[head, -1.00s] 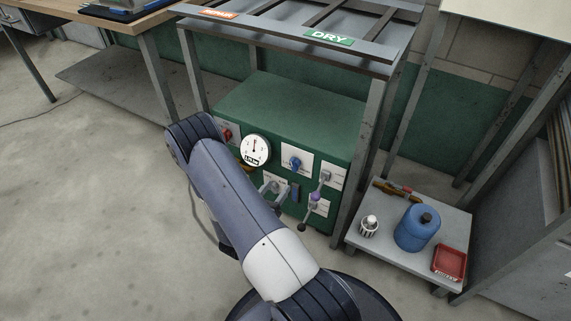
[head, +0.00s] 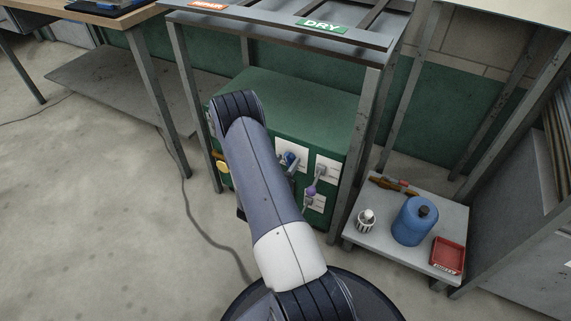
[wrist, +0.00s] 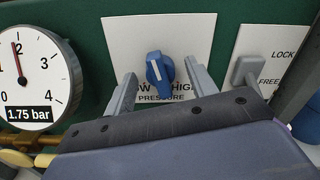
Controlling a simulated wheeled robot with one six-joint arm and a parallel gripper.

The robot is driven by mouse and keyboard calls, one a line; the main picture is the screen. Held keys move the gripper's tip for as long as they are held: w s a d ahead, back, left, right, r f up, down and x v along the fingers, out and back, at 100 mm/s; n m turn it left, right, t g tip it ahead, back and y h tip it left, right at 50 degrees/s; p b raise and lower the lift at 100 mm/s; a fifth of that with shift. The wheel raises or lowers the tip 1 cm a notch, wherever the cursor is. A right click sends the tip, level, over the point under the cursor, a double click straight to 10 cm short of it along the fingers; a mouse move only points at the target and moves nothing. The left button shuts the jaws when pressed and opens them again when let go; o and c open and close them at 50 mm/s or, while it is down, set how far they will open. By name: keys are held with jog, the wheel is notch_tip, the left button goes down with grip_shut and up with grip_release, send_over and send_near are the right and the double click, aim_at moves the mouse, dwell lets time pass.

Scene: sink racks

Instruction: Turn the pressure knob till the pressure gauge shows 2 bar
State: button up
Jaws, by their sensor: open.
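The pressure knob (wrist: 160,72) is blue with a white pointer line, on a white plate marked LOW, HIGH and PRESSURE. Its pointer tilts slightly left of straight up. It also shows in the head view (head: 289,158). The round white pressure gauge (wrist: 30,72) at the left of the wrist view reads 1.75 bar, its needle near the 2. My arm hides it in the head view. My gripper (wrist: 160,69) is open, one finger on each side of the knob in the picture, with gaps both sides. I cannot tell how far the fingertips reach along it.
A grey lever on a LOCK/FREE plate (wrist: 259,52) is just right of the knob. The green cabinet (head: 300,100) stands within grey rack legs. A low shelf (head: 390,235) at right holds a blue canister (head: 414,222) and a red tray (head: 447,255). Open floor lies left.

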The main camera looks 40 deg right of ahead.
jog(key=shift+c, duration=0.4)
jog(key=c, duration=0.9)
jog(key=shift+f+m+b, duration=0.15)
jog(key=shift+m+b, duration=0.35)
jog(key=shift+b, duration=0.05)
jog(key=shift+m+b, duration=0.5)
jog(key=shift+m, duration=0.5)
jog(key=o, duration=1)
jog(key=p+v, duration=0.2)
jog(key=v, duration=0.8)
jog(key=shift+s+a, duration=0.2)
jog(key=shift+a, duration=0.15)
